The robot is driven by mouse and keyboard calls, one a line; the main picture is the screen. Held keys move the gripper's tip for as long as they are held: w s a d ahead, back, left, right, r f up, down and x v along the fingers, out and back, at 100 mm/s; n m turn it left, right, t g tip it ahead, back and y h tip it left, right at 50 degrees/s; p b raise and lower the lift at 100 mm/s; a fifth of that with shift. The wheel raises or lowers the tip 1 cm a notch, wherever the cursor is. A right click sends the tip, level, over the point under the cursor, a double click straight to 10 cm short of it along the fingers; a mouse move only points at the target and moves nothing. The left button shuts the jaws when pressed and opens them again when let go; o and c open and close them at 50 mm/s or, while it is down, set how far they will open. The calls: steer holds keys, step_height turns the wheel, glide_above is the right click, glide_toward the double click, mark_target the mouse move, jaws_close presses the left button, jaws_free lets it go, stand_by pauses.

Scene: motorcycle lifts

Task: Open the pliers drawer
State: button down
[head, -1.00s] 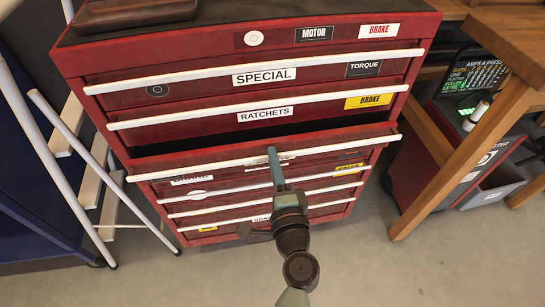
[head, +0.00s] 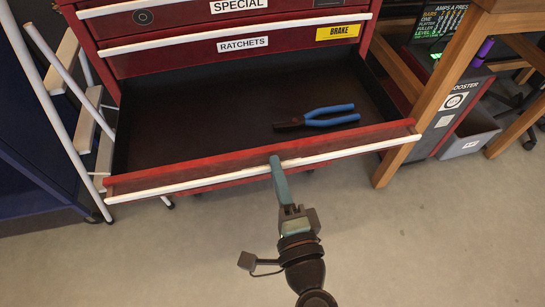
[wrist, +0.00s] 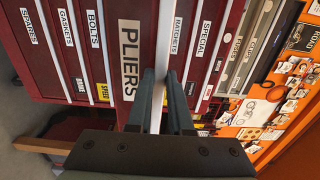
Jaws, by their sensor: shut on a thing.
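The pliers drawer (head: 200,120) is pulled well out of the red tool cabinet, showing its dark inside. Pliers with blue handles (head: 329,115) lie in it, toward the right. Its front carries a white handle strip (head: 200,187). My gripper (head: 276,165) is shut on this strip, right of its middle. In the wrist view the two fingers (wrist: 160,88) stand on either side of the white strip (wrist: 165,35), next to the PLIERS label (wrist: 130,60).
The RATCHETS drawer (head: 190,55) above is shut. A white metal frame (head: 55,115) stands close on the left. A wooden bench leg (head: 428,95) stands close to the drawer's right end, with a grey bin (head: 468,138) beyond. The floor (head: 420,240) in front is clear.

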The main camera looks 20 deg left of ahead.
steer(key=shift+v, duration=0.8)
steer(key=c, duration=0.8)
jaws_free()
steer(key=v, duration=1.3)
